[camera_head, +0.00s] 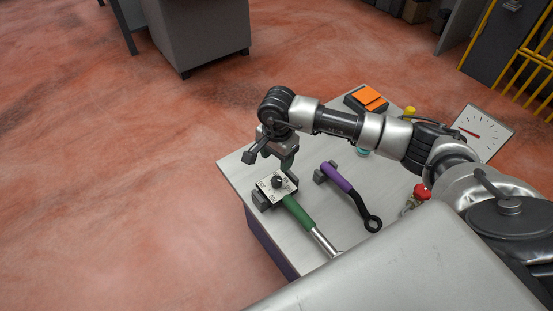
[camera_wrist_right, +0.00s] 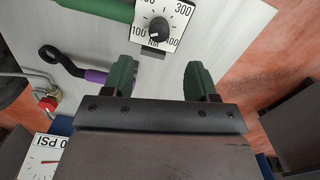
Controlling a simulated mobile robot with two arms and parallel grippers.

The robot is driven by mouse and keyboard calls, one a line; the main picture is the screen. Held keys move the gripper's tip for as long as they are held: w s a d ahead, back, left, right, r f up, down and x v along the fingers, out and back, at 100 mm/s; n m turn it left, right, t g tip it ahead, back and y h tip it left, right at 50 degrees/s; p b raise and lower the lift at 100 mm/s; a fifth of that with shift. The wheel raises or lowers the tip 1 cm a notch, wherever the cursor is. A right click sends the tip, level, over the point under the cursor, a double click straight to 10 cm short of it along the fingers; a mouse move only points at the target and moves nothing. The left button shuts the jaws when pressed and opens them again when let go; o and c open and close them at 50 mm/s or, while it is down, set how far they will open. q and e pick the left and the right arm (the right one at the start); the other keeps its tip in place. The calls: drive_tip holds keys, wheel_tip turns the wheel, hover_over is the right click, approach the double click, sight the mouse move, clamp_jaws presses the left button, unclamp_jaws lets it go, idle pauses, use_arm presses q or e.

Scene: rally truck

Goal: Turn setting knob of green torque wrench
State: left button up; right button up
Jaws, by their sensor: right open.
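The green torque wrench (camera_head: 299,213) lies on the grey table, its steel shaft toward the front. A white square dial plate with a black setting knob (camera_head: 278,182) sits at its far end. In the right wrist view the setting knob (camera_wrist_right: 158,27) is on a scale from 100 to 400 Nm, its white mark near 100. My right gripper (camera_head: 285,160) is above and just beyond the knob. In its wrist view the green-padded fingers (camera_wrist_right: 160,80) are wide apart and empty, with the knob ahead of them, apart. My left gripper is not in view.
A purple-handled ring wrench (camera_head: 339,179) lies right of the green one. A red knob (camera_head: 422,192), a pressure gauge (camera_head: 483,132) and orange pads (camera_head: 369,98) are farther right. A grey cabinet (camera_head: 205,35) stands at the back. The floor left of the table is clear.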

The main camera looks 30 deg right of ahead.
sight(277, 179)
drive_tip(key=shift+w+d, duration=0.2)
drive_tip(key=shift+d, duration=0.05)
drive_tip(key=shift+s+f, duration=0.1)
drive_tip(key=shift+f, duration=0.2)
drive_tip(key=f, duration=0.4)
drive_tip(key=f+b, duration=0.1)
drive_tip(key=f, duration=0.3)
drive_tip(key=shift+s+a+f, duration=0.15)
drive_tip(key=shift+a+f, duration=0.05)
drive_tip(key=shift+f, duration=0.05)
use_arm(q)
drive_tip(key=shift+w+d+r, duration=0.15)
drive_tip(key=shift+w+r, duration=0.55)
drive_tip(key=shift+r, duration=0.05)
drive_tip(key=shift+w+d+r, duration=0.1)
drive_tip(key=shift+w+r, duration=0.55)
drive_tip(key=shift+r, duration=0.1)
use_arm(e)
drive_tip(key=shift+f, duration=0.55)
drive_tip(key=c, duration=0.9)
drive_tip(key=shift+c, duration=0.2)
